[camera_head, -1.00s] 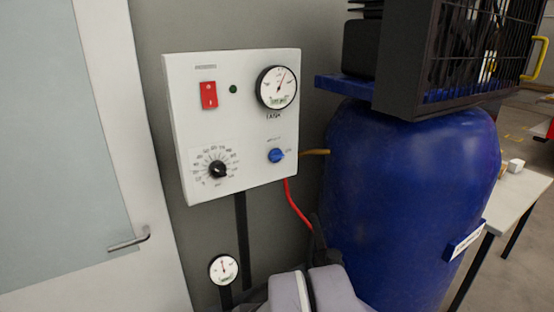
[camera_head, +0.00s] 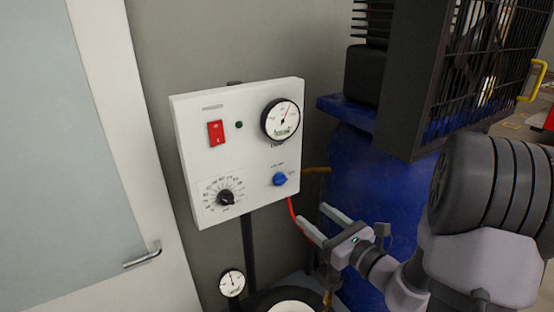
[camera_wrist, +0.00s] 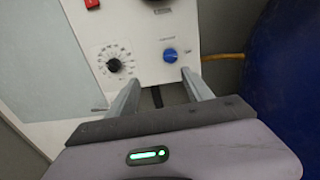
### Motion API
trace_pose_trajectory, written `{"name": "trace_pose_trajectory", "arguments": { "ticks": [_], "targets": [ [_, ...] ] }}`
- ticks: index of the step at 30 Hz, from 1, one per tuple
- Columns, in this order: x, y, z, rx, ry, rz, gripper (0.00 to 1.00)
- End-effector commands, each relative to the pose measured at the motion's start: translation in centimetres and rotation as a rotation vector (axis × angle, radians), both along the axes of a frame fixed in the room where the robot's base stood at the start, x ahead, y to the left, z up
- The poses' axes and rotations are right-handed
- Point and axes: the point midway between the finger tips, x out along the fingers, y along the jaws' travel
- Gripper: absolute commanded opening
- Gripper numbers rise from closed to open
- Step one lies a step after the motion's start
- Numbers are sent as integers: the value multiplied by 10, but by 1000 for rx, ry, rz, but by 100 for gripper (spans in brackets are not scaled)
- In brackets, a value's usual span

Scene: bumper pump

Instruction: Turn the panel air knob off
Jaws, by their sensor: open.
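A black dial knob (camera_head: 226,197) sits at the panel's lower left. My gripper (camera_head: 316,222) is open and empty, below and to the right of the blue knob and apart from it. In the wrist view its two fingers (camera_wrist: 160,84) point up toward the panel's lower edge, with the blue knob beyond them, nearer the right finger.
A red switch (camera_head: 216,133) and a round gauge (camera_head: 281,118) are on the panel's upper part. A blue tank (camera_head: 362,165) with a black caged machine (camera_head: 420,80) stands at right. A small gauge (camera_head: 232,283) is below the panel. A white door (camera_head: 110,130) is at left.

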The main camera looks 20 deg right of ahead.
Motion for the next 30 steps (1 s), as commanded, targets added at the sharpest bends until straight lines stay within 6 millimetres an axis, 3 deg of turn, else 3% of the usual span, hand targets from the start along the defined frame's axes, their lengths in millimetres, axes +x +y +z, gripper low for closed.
{"name": "trace_pose_trajectory", "arguments": {
  "ticks": [2,5,15,21,30],
  "targets": [
    [1,-17,-4,28,0,-56,59],
    [12,-18,-5,32,-2,-68,59],
    [107,3,-4,29,-2,-60,59],
    [152,11,-5,30,-2,-63,59],
    [171,15,-5,30,-1,-64,59]
  ]
}}
